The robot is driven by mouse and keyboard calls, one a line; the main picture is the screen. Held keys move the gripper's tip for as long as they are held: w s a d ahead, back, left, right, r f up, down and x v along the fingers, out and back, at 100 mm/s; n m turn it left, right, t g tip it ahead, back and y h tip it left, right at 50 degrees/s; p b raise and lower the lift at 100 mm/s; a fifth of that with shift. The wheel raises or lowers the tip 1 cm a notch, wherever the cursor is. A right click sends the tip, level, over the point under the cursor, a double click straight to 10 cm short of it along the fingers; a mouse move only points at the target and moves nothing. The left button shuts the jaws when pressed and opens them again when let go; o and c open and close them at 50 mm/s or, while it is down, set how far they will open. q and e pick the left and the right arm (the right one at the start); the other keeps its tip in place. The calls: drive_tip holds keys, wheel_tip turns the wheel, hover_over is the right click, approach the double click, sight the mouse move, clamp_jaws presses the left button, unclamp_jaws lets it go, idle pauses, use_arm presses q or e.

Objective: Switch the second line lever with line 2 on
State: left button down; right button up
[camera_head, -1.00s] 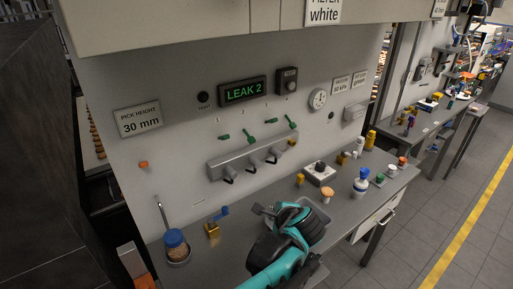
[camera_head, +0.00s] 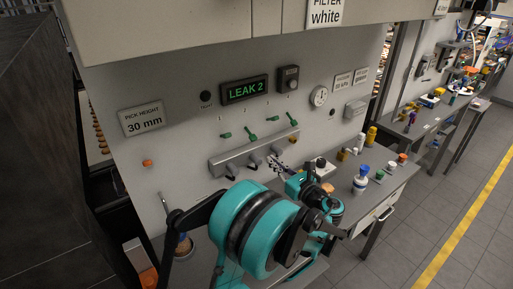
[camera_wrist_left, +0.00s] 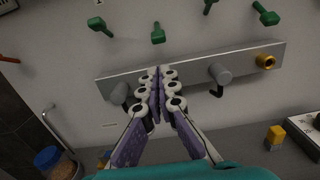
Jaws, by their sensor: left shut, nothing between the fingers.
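A row of green levers sits on the wall panel above a grey manifold bar (camera_head: 228,160). The second lever (camera_head: 249,135) shows in the left wrist view (camera_wrist_left: 158,34) just above my fingertips, with a gap between. The first lever (camera_head: 225,136) is to its left. The third lever (camera_head: 270,119) and the last lever (camera_head: 293,120) are to its right. The display (camera_head: 244,90) reads LEAK 2 in green. My left gripper (camera_head: 277,165) is shut and empty in front of the bar; its fingers also show in the left wrist view (camera_wrist_left: 158,72). My right gripper is out of view.
Dark hooked outlets and a brass end fitting (camera_wrist_left: 266,61) are on the bar near my fingers. A blue and white bottle (camera_head: 361,180) and small yellow, white and orange items stand on the bench to the right. An orange peg (camera_head: 148,163) is on the panel at left.

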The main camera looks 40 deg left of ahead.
sight(251, 134)
use_arm(q)
drive_tip(key=b+x, duration=0.1)
drive_tip(key=x, duration=0.9)
idle(0.3)
